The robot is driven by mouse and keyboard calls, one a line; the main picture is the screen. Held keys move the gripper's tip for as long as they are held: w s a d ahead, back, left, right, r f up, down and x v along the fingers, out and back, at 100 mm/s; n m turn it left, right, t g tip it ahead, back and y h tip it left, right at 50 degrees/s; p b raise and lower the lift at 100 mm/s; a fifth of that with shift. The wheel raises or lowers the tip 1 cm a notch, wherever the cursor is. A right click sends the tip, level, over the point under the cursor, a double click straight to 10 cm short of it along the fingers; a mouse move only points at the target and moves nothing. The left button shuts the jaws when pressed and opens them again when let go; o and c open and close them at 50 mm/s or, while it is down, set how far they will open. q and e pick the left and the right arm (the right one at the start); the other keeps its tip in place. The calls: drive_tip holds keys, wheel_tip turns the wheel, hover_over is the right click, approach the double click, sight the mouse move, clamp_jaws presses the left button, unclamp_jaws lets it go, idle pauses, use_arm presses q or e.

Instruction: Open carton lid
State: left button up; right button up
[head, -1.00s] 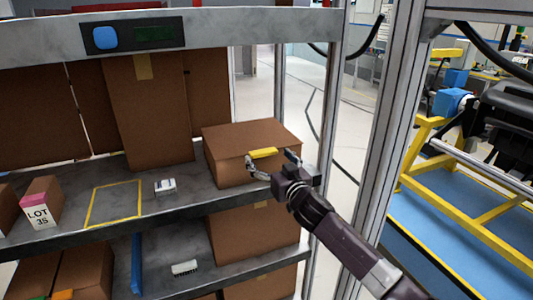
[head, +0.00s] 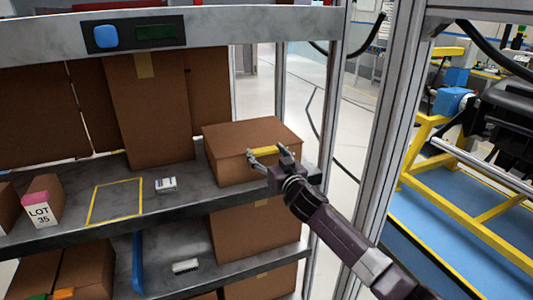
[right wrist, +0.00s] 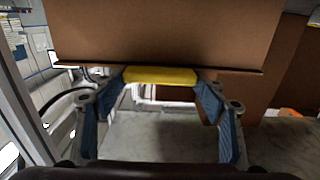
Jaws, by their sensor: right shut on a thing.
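The brown carton (head: 235,142) sits at the right end of the upper shelf, with its lid (head: 252,132) lying flat and closed. A yellow tab (head: 264,151) sticks out from the lid's front edge. My right gripper (head: 267,154) is at the carton's front, shut on the yellow tab. In the right wrist view, the tab (right wrist: 160,75) spans between the two blue-grey fingers, below the carton's broad brown face (right wrist: 165,30). The fingers hide part of the carton's front. My left gripper is not in view.
The shelf (head: 190,202) also holds a LOT 35 box (head: 42,203), a small white item (head: 166,185) and a yellow outlined square (head: 116,182). A tall carton (head: 148,115) stands behind to the left. A metal post (head: 385,150) rises close to my right arm.

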drive_tip(key=c, duration=0.6)
drive_tip(key=shift+r+p, duration=0.75)
drive_tip(key=shift+r, duration=0.3)
drive_tip(key=r+p, duration=0.1)
drive_tip(key=r, duration=0.1)
drive_tip(key=w+r+p, duration=0.1)
drive_tip(key=r+p, duration=0.1)
drive_tip(key=r, duration=0.1)
drive_tip(key=r+p, duration=0.2)
drive_tip(key=r, duration=0.1)
drive_tip(key=shift+w+a, duration=0.35)
drive_tip(key=shift+w, duration=0.05)
drive_tip(key=shift+c, duration=0.2)
drive_tip(key=w+a+r+p, duration=0.1)
drive_tip(key=w+r+p, duration=0.2)
drive_tip(key=r, duration=0.4)
drive_tip(key=shift+w+a+r, duration=0.15)
drive_tip(key=shift+w+a, duration=0.05)
drive_tip(key=shift+w, duration=0.45)
drive_tip(key=o, duration=1.7)
drive_tip(key=shift+s+d, duration=0.1)
drive_tip(key=shift+s, duration=0.1)
